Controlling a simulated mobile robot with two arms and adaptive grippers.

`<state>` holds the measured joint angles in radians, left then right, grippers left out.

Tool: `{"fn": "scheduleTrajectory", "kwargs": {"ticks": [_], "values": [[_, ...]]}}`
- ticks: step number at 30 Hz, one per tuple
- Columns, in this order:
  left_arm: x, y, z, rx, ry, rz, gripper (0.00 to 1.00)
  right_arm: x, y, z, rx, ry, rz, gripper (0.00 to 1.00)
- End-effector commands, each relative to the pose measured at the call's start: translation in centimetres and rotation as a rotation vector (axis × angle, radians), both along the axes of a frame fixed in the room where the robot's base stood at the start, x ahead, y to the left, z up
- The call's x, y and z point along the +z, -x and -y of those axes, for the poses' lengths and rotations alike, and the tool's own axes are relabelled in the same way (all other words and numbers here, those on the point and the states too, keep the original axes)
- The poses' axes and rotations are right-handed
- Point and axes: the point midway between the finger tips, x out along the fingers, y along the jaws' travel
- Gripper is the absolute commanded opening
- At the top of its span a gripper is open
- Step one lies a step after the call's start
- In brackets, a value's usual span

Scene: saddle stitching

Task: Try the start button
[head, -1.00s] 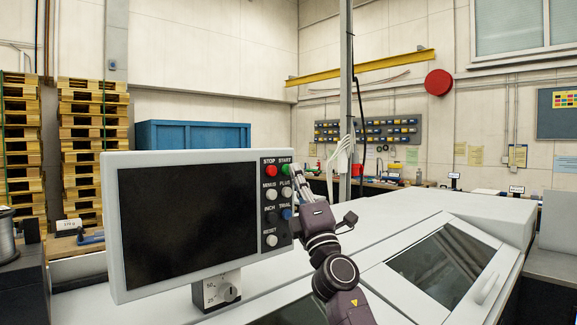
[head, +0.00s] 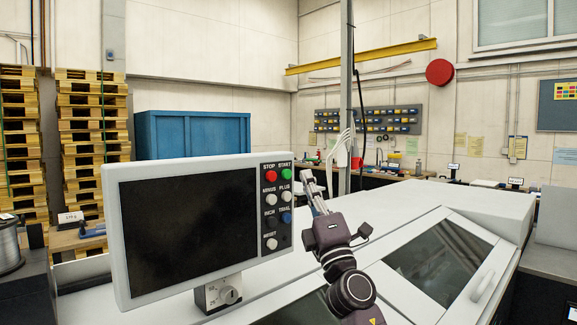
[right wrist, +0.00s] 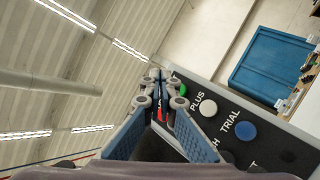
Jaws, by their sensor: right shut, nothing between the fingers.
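The green START button (head: 286,174) is at the top right of the control panel (head: 277,235), beside the red STOP button (head: 271,176). In the right wrist view the green button (right wrist: 181,89) shows partly, behind my fingers. My right gripper (head: 307,176) is shut and empty. In the head view its fingertips stand just right of the panel edge, at about the START button's height, apart from the button in the picture. In the right wrist view the closed fingertips (right wrist: 159,76) overlap the panel's edge. My left gripper is not in view.
White PLUS (head: 286,197) and MINUS (head: 270,200) buttons, a blue TRIAL button (head: 286,218) and a white RESET button (head: 271,244) sit below START. A dark screen (head: 188,230) fills the panel's left part. The white machine cover (head: 450,210) lies behind my arm.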

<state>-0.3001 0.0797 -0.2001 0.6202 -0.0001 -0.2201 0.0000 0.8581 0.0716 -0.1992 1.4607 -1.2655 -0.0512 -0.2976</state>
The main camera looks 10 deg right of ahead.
Motion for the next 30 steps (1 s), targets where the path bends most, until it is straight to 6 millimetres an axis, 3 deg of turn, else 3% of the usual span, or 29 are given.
{"fn": "scheduleTrajectory", "kwargs": {"ticks": [1, 6, 30], "values": [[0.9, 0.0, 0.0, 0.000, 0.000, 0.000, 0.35, 0.4, 0.4, 0.4, -0.002, 0.000, -0.001, 0.00], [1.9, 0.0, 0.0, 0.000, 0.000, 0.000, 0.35, 0.2, 1.5, 1.0, 0.000, 0.000, -0.001, 0.00], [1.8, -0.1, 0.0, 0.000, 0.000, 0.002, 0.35, 0.0, 1.7, 1.1, 0.000, 0.000, 0.000, 0.00]]}}
